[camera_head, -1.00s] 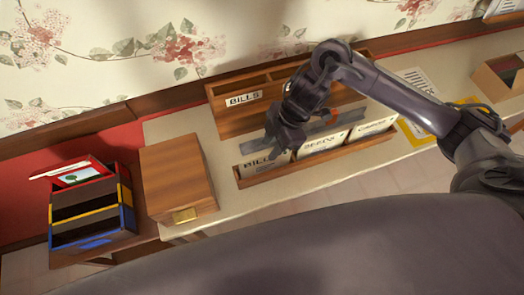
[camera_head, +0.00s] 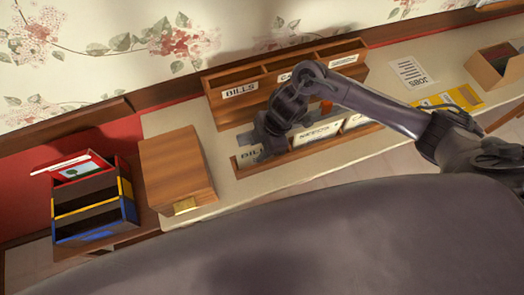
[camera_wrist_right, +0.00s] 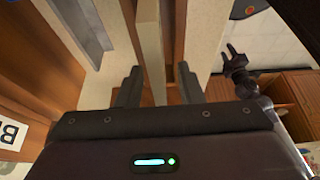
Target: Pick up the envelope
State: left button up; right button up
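A cream envelope marked BILLS (camera_head: 248,164) stands at the left end of a low wooden tray (camera_head: 308,154). A SEEDS envelope (camera_head: 318,134) and one more stand to its right. My right gripper (camera_head: 262,152) is over the BILLS envelope and hides part of it. In the right wrist view, the right gripper (camera_wrist_right: 159,88) is open, with a pale upright slab (camera_wrist_right: 150,45) between its fingers; I cannot tell whether this is envelope or tray wall, or whether they touch it. My left gripper (camera_wrist_right: 234,54), small in that view, has its prongs apart.
A wooden organizer (camera_head: 225,113) with a BILLS label stands behind the tray. A wooden box (camera_head: 172,165) is to the left, with a colourful tray stack (camera_head: 90,205) beyond it. A JOBS sheet (camera_head: 411,73), yellow item (camera_head: 462,97) and open box (camera_head: 495,70) lie right.

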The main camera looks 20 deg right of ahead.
jog(key=shift+f, duration=0.15)
dwell(0.3)
jog(key=shift+c, duration=0.3)
grip_shut()
